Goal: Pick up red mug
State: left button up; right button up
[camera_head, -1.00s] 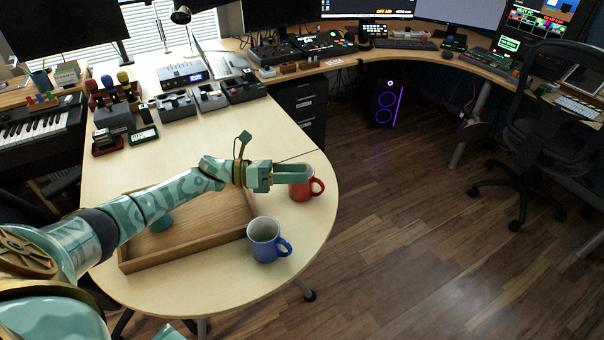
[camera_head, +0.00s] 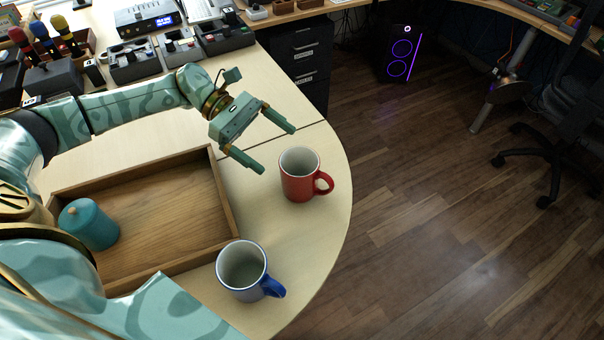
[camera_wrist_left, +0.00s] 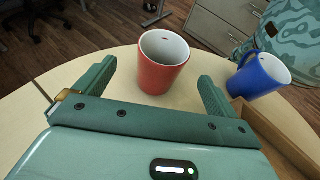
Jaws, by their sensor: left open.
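The red mug (camera_head: 296,183) stands upright on the pale table, near its rounded right edge, with its handle to the right. My left gripper (camera_head: 278,148) is open and empty, just up and left of the mug in the head view. In the left wrist view the red mug (camera_wrist_left: 160,72) is ahead of the fingers, roughly between them, and its handle is hidden there. The left gripper's fingers (camera_wrist_left: 155,85) are spread wide and hold nothing. My right gripper does not show.
A blue mug (camera_head: 238,274) stands nearer me, also in the wrist view (camera_wrist_left: 254,78). A wooden tray (camera_head: 227,195) lies left of the mugs and holds a teal lidded jar (camera_head: 88,226). Dark boxed devices (camera_head: 134,64) line the table's back. The table's right edge is close.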

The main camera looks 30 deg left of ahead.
aim_at(302, 170)
pick_arm(q)
jog(key=x, duration=0.3)
jog(key=shift+a, duration=0.1)
jog(key=x, duration=0.6)
jog(key=shift+s+b, duration=0.25)
jog(key=shift+b, duration=0.05)
jog(key=c, duration=1.3)
